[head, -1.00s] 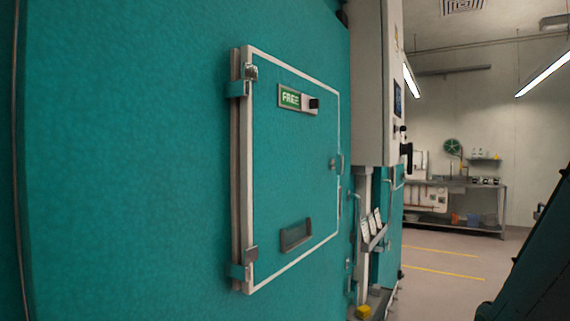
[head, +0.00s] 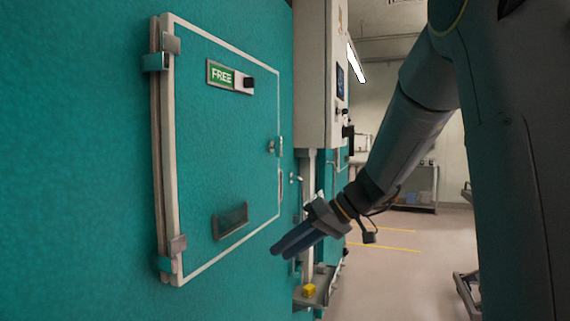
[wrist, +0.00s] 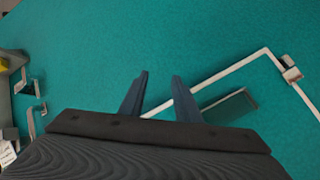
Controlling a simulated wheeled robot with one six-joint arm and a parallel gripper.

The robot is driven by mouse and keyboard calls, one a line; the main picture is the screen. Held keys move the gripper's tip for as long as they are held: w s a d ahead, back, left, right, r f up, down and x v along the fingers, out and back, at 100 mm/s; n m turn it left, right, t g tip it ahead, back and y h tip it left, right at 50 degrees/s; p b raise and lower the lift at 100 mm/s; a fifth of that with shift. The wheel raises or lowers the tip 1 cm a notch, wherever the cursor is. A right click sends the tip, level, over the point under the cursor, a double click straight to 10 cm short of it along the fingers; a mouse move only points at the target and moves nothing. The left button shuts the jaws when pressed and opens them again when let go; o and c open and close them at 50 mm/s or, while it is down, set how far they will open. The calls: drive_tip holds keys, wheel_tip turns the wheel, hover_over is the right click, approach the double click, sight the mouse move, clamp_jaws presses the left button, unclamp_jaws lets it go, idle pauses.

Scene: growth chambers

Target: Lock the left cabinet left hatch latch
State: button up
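The teal hatch (head: 225,130) with a white border is closed in the cabinet wall. It has hinges on its left edge and a green FREE sign (head: 221,74) with a black knob (head: 249,83). A small metal latch (head: 273,146) sits at its right edge; its exact position is too small to tell. My gripper (head: 283,250) is in front of the wall, below the latch and right of the hatch's recessed pull (head: 230,221). In the wrist view my gripper (wrist: 158,85) has its two fingers apart with nothing between them. The pull (wrist: 228,107) lies beyond the right finger.
The lower hinge (wrist: 290,72) shows in the wrist view. A white control column (head: 318,75) stands right of the hatch, with a yellow block (head: 309,290) low beside it. Open floor (head: 385,265) with yellow lines lies to the right.

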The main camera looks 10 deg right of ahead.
drive_tip(key=w+d+r+n+t+y, duration=0.2)
drive_tip(key=w+d+r, duration=0.1)
drive_tip(key=r, duration=0.5)
drive_tip(key=w+d+r+n+t+y, duration=0.2)
drive_tip(key=w+d+r, duration=0.1)
drive_tip(key=r, duration=0.5)
drive_tip(key=w+d+r+n+t+y, duration=0.1)
drive_tip(key=w+d+r+n+t, duration=0.15)
drive_tip(key=r, duration=0.55)
drive_tip(key=p+x, duration=0.3)
drive_tip(key=x, duration=0.4)
drive_tip(key=shift+w+a+f, duration=0.15)
drive_tip(key=shift+w, duration=0.15)
drive_tip(key=shift+c, duration=0.2)
clamp_jaws()
